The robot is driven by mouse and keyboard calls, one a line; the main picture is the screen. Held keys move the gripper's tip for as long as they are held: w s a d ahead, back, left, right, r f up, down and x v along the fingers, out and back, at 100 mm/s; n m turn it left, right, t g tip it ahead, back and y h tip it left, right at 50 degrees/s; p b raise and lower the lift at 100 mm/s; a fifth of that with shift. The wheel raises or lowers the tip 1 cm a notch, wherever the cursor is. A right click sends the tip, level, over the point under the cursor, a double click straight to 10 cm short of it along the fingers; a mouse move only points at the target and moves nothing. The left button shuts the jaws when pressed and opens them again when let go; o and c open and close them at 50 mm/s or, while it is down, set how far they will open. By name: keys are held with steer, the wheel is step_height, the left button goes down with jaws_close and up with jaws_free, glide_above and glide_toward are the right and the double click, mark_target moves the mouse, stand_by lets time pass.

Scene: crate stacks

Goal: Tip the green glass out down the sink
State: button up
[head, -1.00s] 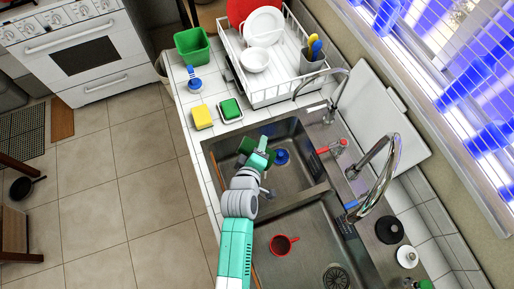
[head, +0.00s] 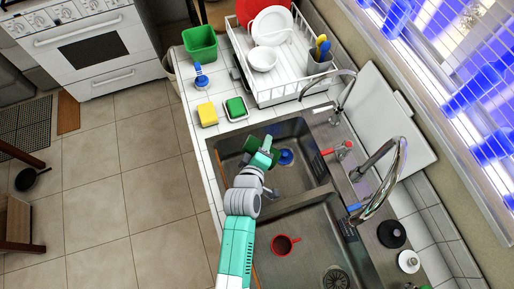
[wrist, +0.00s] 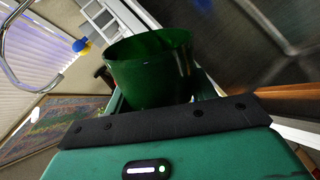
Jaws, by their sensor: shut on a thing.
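The dark green glass (head: 249,145) is held over the far basin of the sink (head: 305,180), beside the blue drain piece (head: 286,156). In the wrist view the glass (wrist: 150,70) fills the space ahead of my palm, with its rim at the top of the picture. My gripper (head: 263,152) is shut on it. The wrist view is strongly rolled, and the glass looks tilted in the head view. My fingers partly cover the glass in the head view. The inside of the glass is too dark to tell whether liquid is in it.
A red mug (head: 285,244) sits in the near basin. A tall faucet (head: 384,178) and a smaller one (head: 330,88) stand along the right side. A yellow sponge (head: 208,113), a green sponge (head: 236,107) and a dish rack (head: 286,100) are beyond the sink.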

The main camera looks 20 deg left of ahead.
steer(key=shift+r+n+h+p, duration=0.1)
steer(key=shift+n+h+p, duration=0.45)
steer(key=shift+p, duration=0.2)
steer(key=shift+s+d+n+h+p, duration=0.1)
steer(key=shift+n+h+p, duration=0.3)
steer(key=shift+n+h, duration=0.2)
steer(key=shift+d+n+g+h+b, duration=0.1)
steer(key=shift+n+g+h+b, duration=0.25)
steer(key=shift+n+h, duration=0.15)
steer(key=n+h+b, duration=0.1)
steer(key=n+h, duration=0.1)
steer(key=n, duration=0.1)
steer(key=shift+h, duration=0.25)
steer(key=n+h, duration=0.1)
steer(key=n+t+h, duration=0.1)
steer(key=n, duration=0.1)
steer(key=n+h, duration=0.1)
steer(key=shift+d+r, duration=0.15)
steer(key=shift+r, duration=0.1)
steer(key=shift+f+n+t+h+b, duration=0.35)
steer(key=shift+n+b, duration=0.3)
steer(key=shift+b, duration=0.3)
steer(key=shift+r+n+t+h+b, duration=0.1)
steer(key=shift+n+t+h+b, duration=0.2)
steer(key=shift+n+h+b, duration=0.45)
steer(key=shift+r+n+t+b, duration=0.3)
steer(key=shift+r+n+b, duration=0.15)
steer(key=shift+n, duration=0.6)
